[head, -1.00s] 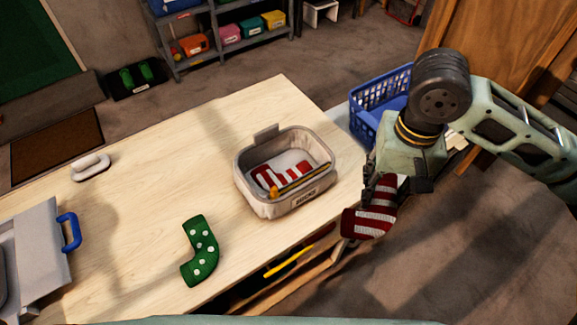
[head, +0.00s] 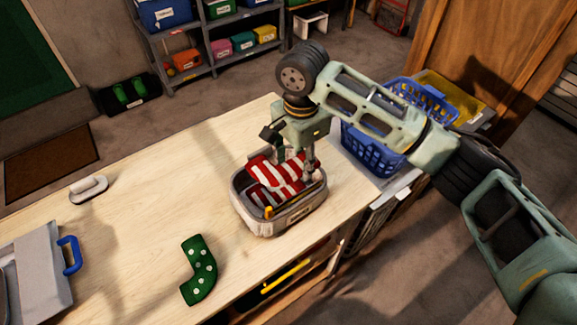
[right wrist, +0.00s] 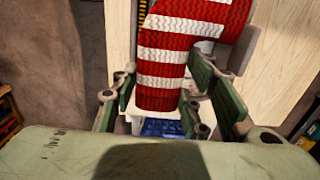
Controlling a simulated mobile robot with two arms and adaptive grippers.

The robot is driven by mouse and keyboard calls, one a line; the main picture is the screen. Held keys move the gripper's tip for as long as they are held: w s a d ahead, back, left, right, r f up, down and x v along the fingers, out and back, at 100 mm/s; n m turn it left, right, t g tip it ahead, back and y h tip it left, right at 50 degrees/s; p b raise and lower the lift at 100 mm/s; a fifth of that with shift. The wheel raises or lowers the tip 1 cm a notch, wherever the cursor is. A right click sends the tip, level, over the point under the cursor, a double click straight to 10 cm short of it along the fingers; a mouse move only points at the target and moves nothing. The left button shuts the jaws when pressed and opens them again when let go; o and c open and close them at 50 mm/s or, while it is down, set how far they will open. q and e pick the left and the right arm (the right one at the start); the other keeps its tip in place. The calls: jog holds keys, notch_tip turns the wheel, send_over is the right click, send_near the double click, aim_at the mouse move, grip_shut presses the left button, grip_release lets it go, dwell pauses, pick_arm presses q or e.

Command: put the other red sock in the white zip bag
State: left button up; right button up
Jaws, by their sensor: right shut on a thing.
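The white zip bag (head: 262,222) stands open on the table, with an orange pull on its near rim. My right gripper (head: 294,171) is above the bag, shut on a red-and-white striped sock (head: 278,174). The held sock also shows between the fingers in the right wrist view (right wrist: 163,75). It hangs over the bag's opening; I cannot tell whether it touches what lies inside. Another striped red sock (head: 259,196) lies in the bag, mostly hidden by the held one. My left gripper is not in view.
A green dotted sock (head: 198,270) lies on the table (head: 150,205) left of the bag. A grey case with a blue handle (head: 70,254) is at the left, near a small white object (head: 88,189). A blue basket (head: 372,152) stands behind my right arm.

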aim_at(290, 169)
jog(key=shift+w+a+f, duration=0.75)
jog(key=shift+w+a, duration=0.05)
jog(key=shift+a, duration=0.15)
jog(key=shift+f+p, duration=0.8)
jog(key=shift+f, duration=1.3)
jog(key=shift+f+p, duration=0.3)
jog(key=shift+f, duration=0.3)
jog(key=o, duration=1.1)
jog(key=shift+w+r+b, duration=0.1)
jog(key=shift+r+b, duration=0.3)
jog(key=shift+r, duration=0.15)
notch_tip(290, 169, up, 12)
jog(key=shift+r+b, duration=0.1)
jog(key=shift+b, duration=0.9)
